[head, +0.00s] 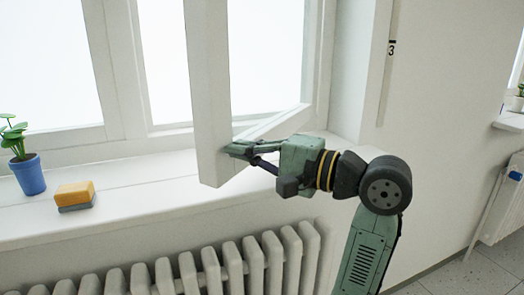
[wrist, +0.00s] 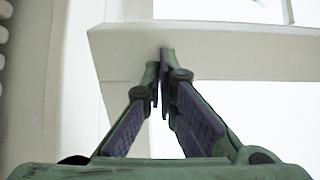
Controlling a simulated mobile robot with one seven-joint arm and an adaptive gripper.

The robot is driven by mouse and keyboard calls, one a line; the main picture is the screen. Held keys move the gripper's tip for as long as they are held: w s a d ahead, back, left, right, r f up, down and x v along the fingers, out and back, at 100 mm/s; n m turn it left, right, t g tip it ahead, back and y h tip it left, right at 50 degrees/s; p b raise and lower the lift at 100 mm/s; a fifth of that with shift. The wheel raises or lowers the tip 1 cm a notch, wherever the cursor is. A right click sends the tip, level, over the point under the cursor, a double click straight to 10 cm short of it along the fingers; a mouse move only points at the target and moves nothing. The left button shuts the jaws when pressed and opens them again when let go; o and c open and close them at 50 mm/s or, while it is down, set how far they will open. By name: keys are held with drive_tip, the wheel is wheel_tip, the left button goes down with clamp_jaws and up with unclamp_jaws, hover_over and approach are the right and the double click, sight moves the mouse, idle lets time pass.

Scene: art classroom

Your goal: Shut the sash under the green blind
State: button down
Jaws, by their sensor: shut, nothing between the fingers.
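The white window sash (head: 210,95) stands swung open into the room, its free edge out over the sill. Its lower corner also shows in the wrist view (wrist: 115,50). My gripper (head: 236,150) is shut and empty, with its fingertips at the sash's lower part, on the right-hand side in the head view. In the wrist view the shut fingertips (wrist: 159,78) overlap the sash's bottom rail; I cannot tell whether they press on it. No green blind shows in either view.
On the sill (head: 130,200) stand a blue pot with a plant (head: 28,175) and a yellow sponge-like block (head: 75,194), both left of the sash. A white radiator (head: 215,268) is below the sill.

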drive_tip(key=shift+w+a, duration=0.1)
drive_tip(key=shift+a, duration=0.1)
drive_tip(key=w+a+m+t+h+p, duration=0.4)
drive_tip(key=w+a+p, duration=0.4)
drive_tip(key=w+a, duration=1.3)
drive_tip(key=shift+w+t, duration=0.3)
drive_tip(key=shift+w, duration=0.5)
drive_tip(key=shift+p, duration=0.3)
